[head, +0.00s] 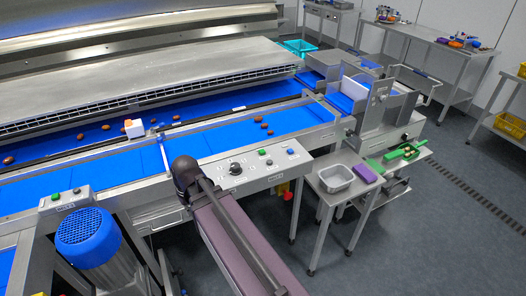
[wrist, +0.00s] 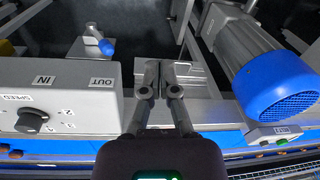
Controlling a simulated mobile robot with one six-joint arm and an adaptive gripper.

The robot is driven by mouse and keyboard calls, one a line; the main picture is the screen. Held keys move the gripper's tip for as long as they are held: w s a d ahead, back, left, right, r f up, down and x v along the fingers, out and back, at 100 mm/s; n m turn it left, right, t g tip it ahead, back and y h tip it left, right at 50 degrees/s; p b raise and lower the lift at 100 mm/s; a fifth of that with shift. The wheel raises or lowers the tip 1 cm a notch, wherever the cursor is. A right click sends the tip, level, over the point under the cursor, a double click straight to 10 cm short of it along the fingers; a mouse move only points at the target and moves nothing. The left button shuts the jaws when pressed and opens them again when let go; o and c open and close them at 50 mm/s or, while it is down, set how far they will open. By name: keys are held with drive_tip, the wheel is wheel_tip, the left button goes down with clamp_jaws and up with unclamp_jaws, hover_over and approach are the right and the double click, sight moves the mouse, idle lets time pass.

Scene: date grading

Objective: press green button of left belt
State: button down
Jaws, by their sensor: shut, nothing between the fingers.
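The small grey control box (head: 66,201) at the left of the head view stands by the near belt's edge, above the blue-capped motor. Its green button (head: 56,196) is on the left of its top. In the wrist view the small box (wrist: 268,141) is at the lower right beside the motor, with a green patch (wrist: 282,131) on it. My gripper (wrist: 162,92) is shut and empty, in the middle of the wrist view. It is apart from that box, between the motor and the larger control panel. My gripper's fingers are not clear in the head view.
The larger panel (head: 258,171) carries a knob and several buttons, including a green one; its SPEED knob (wrist: 31,121) shows in the wrist view. The motor (wrist: 274,87) is a bulky obstacle. The blue belt (head: 215,138) carries dates. A metal tray (head: 335,179) stands at right.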

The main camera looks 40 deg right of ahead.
drive_tip(key=w+d+r+t+y, duration=0.1)
drive_tip(key=w+d, duration=0.2)
drive_tip(key=d, duration=0.3)
drive_tip(key=w+d+r+m+t+y, duration=0.1)
drive_tip(key=w+d, duration=0.3)
drive_tip(key=d, duration=0.2)
drive_tip(key=w+d+r+m+t+p, duration=0.1)
drive_tip(key=w+d, duration=0.3)
drive_tip(key=d, duration=0.2)
drive_tip(key=shift+t+y, duration=0.3)
drive_tip(key=shift+y, duration=0.1)
drive_tip(key=w+d+r+m+t, duration=0.1)
drive_tip(key=w+d+r+t, duration=0.15)
drive_tip(key=d, duration=1.05)
wheel_tip(320, 180, up, 2)
drive_tip(key=m+t, duration=0.1)
drive_tip(key=t, duration=0.1)
hover_over(263, 151)
drive_tip(key=shift+a+p, duration=0.1)
drive_tip(key=shift+p, duration=0.3)
drive_tip(key=shift+f, duration=0.2)
wheel_tip(263, 151, down, 8)
drive_tip(key=b, duration=0.8)
drive_tip(key=shift+f+b, duration=0.25)
drive_tip(key=shift+b, duration=0.15)
drive_tip(key=shift+f, duration=0.1)
drive_tip(key=shift+f+b, duration=0.3)
drive_tip(key=shift+b, duration=0.15)
